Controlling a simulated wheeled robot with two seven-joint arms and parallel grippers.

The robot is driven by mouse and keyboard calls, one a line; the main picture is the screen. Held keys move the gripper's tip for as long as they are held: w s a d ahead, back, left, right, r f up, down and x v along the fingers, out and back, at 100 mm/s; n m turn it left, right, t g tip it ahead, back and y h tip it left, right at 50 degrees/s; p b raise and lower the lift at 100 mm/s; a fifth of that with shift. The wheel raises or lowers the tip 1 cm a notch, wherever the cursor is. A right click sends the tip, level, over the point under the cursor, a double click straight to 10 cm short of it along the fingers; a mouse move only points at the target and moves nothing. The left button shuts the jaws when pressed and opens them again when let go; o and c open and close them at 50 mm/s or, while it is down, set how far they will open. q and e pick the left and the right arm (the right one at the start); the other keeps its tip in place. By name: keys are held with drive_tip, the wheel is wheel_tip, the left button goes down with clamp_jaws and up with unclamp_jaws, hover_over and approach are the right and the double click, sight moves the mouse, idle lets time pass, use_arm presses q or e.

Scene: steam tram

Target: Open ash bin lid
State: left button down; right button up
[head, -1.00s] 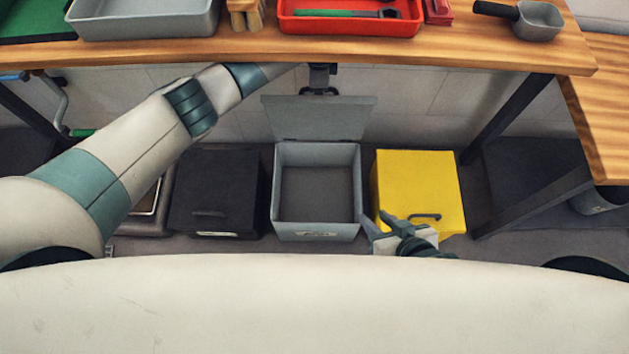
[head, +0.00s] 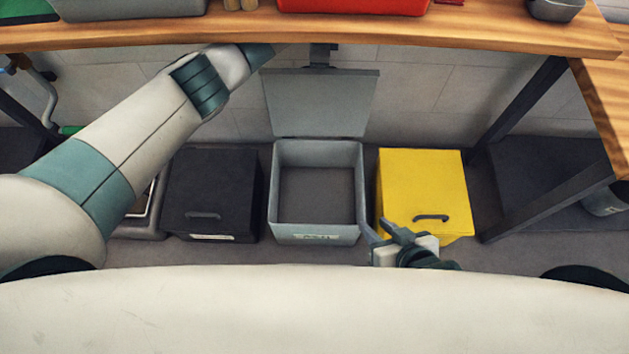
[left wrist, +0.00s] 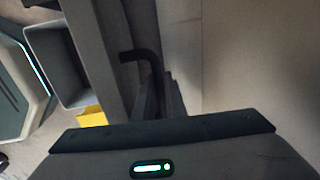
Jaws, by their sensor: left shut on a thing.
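The grey bin (head: 318,234) stands on the floor under the table, its inside bare in view. Its grey lid (head: 320,103) stands up at the back, hinged at the rear rim. My left arm reaches in from the left, and its hand goes out of sight behind the tabletop edge. In the left wrist view my left gripper (left wrist: 153,98) is shut at a dark bent handle (left wrist: 140,55) beside the lid; the exact contact is hard to see. My right gripper (head: 386,231) is open and empty, in front of the yellow bin (head: 421,185).
A black closed bin (head: 212,185) stands left of the grey one; the yellow bin, also closed, stands right. The wooden tabletop (head: 450,42) overhangs above, with a red tray (head: 352,5) and a grey tray (head: 130,8). Dark table legs (head: 520,115) stand at the right.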

use_arm(q)
drive_tip(key=w+b, duration=0.1)
drive_tip(key=b, duration=0.1)
drive_tip(key=w+b, duration=0.2)
drive_tip(key=shift+w+f, duration=0.1)
drive_tip(key=shift+f, duration=0.3)
drive_tip(key=c, duration=1.9)
unclamp_jaws()
drive_tip(key=shift+r, duration=0.1)
